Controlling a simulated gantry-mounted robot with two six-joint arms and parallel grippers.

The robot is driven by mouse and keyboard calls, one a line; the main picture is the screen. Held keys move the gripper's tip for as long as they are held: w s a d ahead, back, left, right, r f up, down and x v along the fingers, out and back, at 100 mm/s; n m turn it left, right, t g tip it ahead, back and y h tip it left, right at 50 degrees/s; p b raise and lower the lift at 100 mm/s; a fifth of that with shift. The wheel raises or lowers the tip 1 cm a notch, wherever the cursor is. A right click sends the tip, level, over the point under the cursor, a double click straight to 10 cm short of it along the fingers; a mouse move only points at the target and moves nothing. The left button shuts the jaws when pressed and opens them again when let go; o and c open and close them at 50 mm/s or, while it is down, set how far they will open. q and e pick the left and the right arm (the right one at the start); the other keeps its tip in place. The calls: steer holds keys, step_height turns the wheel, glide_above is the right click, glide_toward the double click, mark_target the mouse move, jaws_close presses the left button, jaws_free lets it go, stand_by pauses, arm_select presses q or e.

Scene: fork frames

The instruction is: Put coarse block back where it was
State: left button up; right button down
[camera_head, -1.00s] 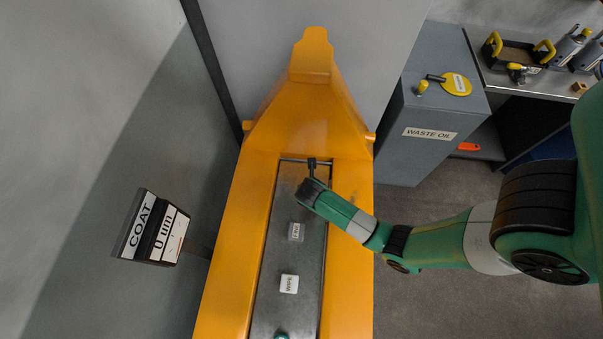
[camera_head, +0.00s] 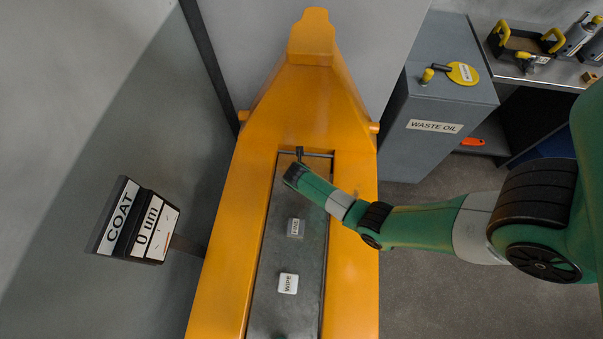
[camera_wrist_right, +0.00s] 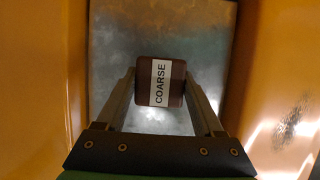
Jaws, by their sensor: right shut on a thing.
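The brown coarse block (camera_wrist_right: 160,82), with a white COARSE label, is between the two fingers of my right gripper (camera_wrist_right: 161,95) in the right wrist view. The fingers are shut on its sides, above a grey metal surface. In the head view my right gripper (camera_head: 299,155) is at the far end of the grey metal strip (camera_head: 285,256) set into the orange fork frame (camera_head: 225,285). The block cannot be made out there. My left gripper is not in view.
A grey block with a small label (camera_head: 296,228) and a white WIPE block (camera_head: 288,284) lie on the strip. A sign reading COAT and 0 um (camera_head: 136,221) stands to the left. A grey WASTE OIL cabinet (camera_head: 440,105) and a workbench (camera_head: 550,75) stand at right.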

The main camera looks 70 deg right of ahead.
steer(key=shift+f, duration=0.1)
jaws_free()
steer(key=shift+r, duration=0.3)
steer(key=p+v, duration=0.5)
steer(key=v, duration=0.6)
steer(key=shift+s+a+r, duration=0.1)
steer(key=shift+a+r, duration=0.1)
steer(key=shift+r, duration=0.05)
